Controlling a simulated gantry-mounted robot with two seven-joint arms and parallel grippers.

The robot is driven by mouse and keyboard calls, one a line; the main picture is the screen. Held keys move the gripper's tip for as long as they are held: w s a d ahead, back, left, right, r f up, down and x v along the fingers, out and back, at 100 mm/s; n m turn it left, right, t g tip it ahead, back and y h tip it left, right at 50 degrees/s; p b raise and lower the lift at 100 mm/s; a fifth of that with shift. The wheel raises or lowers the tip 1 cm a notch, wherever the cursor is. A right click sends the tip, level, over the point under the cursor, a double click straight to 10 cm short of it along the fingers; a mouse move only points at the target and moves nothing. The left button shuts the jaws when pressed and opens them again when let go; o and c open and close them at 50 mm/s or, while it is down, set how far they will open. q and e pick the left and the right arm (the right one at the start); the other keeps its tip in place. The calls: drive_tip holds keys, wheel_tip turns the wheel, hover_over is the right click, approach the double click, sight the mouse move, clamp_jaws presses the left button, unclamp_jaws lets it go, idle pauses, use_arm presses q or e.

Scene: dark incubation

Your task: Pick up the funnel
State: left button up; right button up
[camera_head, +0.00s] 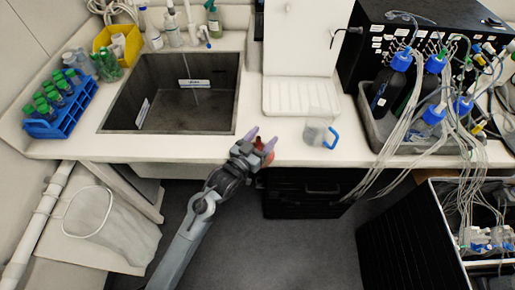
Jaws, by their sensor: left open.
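My left gripper (259,138) is at the front edge of the white counter, between the sink and a clear jug. No clear funnel shape can be made out. The clear vessel with a blue handle (320,133) stands on the counter to the right of the gripper, apart from it. My right gripper is not in view.
The sink (118,112) is left of the gripper. A green-capped tube rack (68,125) and yellow bin (131,46) stand farther left. A white stand (299,96) is behind the vessel. A tray (374,130) with tubed bottles is on the right. The counter (284,140) near the gripper is clear.

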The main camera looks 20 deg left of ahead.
use_arm(q)
drive_tip(key=shift+f, duration=0.1)
drive_tip(key=c, duration=1.1)
